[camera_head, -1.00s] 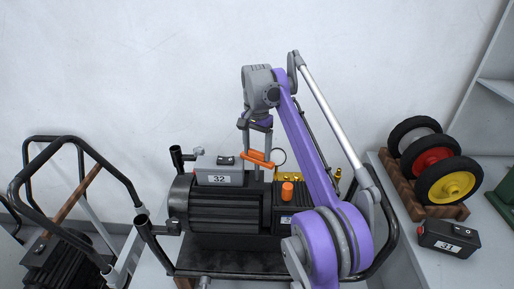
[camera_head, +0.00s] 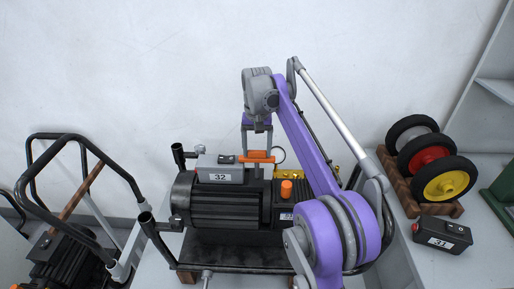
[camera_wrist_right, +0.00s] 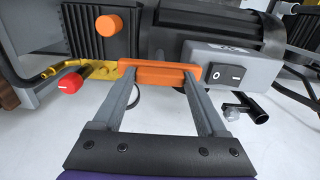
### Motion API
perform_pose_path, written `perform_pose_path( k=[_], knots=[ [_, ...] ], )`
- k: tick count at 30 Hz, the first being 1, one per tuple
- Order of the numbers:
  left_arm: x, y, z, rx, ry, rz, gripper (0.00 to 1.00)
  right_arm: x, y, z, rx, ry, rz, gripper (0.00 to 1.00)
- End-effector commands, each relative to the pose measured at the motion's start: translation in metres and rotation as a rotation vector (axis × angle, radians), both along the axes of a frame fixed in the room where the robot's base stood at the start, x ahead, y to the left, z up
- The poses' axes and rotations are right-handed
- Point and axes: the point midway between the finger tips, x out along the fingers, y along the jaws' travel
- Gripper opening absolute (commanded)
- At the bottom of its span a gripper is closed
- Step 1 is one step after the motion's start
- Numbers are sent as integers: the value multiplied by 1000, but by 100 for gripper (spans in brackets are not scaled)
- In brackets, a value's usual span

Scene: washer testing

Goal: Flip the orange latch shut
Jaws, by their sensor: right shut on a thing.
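The orange latch (camera_head: 258,157) is a short bar on top of the black washer motor, just right of the grey box marked 32 (camera_head: 220,176). It looks about level in the head view. In the right wrist view the orange latch (camera_wrist_right: 150,76) spans between my two fingers. My right gripper (camera_head: 258,148) reaches down from above and is shut on the latch, with a fingertip near each end (camera_wrist_right: 158,72). How the latch meets its mount is hidden. My left gripper is not in view.
An orange knob (camera_head: 286,189) and yellow fittings (camera_head: 324,174) sit right of the latch. A black tube frame (camera_head: 150,232) surrounds the motor (camera_head: 225,208). Wheels on a rack (camera_head: 442,180) and a switch box marked 31 (camera_head: 442,235) stand at right. Another cart (camera_head: 62,255) is at left.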

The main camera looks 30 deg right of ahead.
Motion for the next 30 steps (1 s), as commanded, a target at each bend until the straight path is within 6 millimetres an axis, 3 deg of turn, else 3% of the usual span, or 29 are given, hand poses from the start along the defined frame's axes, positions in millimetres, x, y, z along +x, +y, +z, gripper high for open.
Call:
perform_pose_path(
  k=[10,11,15,23,26,30],
  knots=[
    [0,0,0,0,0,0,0,1,0,1,-2,-3,5,19],
    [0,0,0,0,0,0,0,1,0,1,-2,-3,5,78],
    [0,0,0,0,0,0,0,0,0,1,-1,-2,4,100],
    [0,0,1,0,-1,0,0,0,0,2,-1,-1,3,100],
    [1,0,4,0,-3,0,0,1,0,12,0,-2,3,100],
    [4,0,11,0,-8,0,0,1,0,38,-1,-3,3,100]
  ],
)
